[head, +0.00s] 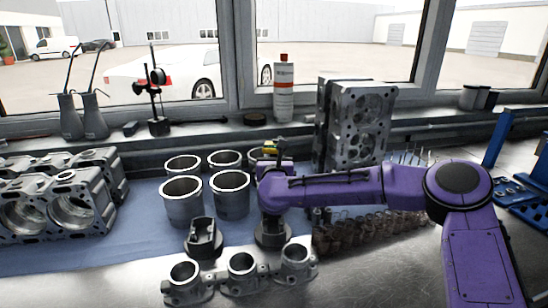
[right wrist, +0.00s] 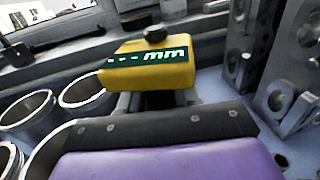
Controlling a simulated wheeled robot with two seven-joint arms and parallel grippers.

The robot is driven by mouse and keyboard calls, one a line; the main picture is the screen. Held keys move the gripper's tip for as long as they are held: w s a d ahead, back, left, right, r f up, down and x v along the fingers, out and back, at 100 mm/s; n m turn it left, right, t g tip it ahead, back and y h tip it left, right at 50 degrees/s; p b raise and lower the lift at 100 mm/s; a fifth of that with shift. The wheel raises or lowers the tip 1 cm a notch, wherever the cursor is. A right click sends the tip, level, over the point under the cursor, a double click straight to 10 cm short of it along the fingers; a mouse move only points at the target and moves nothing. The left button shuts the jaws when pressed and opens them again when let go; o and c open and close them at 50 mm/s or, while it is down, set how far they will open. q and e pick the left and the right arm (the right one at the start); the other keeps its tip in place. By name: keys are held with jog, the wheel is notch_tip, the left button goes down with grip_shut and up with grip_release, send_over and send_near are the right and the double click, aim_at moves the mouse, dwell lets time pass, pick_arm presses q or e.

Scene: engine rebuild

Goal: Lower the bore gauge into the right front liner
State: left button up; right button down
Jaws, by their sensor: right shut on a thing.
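The bore gauge shows as a yellow body marked "mm" (right wrist: 148,72) with a dark knob on top in the right wrist view. Only a bit of yellow (head: 270,149) shows in the head view. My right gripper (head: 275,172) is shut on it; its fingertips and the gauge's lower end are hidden. Grey open-topped liners stand in two rows, such as the front left one (head: 181,203) and the one to its right (head: 231,197). My gripper is just right of that second liner and covers part of the liner group. My left gripper is out of view.
A cylinder head (head: 355,125) stands upright behind my right arm. Engine blocks (head: 62,205) are at left. Blue mat (head: 140,225) is bare left of the liners.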

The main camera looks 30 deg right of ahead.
jog(key=shift+f+b, duration=0.15)
jog(key=shift+b, duration=0.25)
dwell(0.4)
dwell(1.1)
jog(key=c, duration=0.7)
grip_release()
jog(key=shift+s+f, duration=0.1)
jog(key=shift+b+v, duration=1.55)
jog(key=shift+v, duration=3.75)
jog(key=shift+a, duration=0.1)
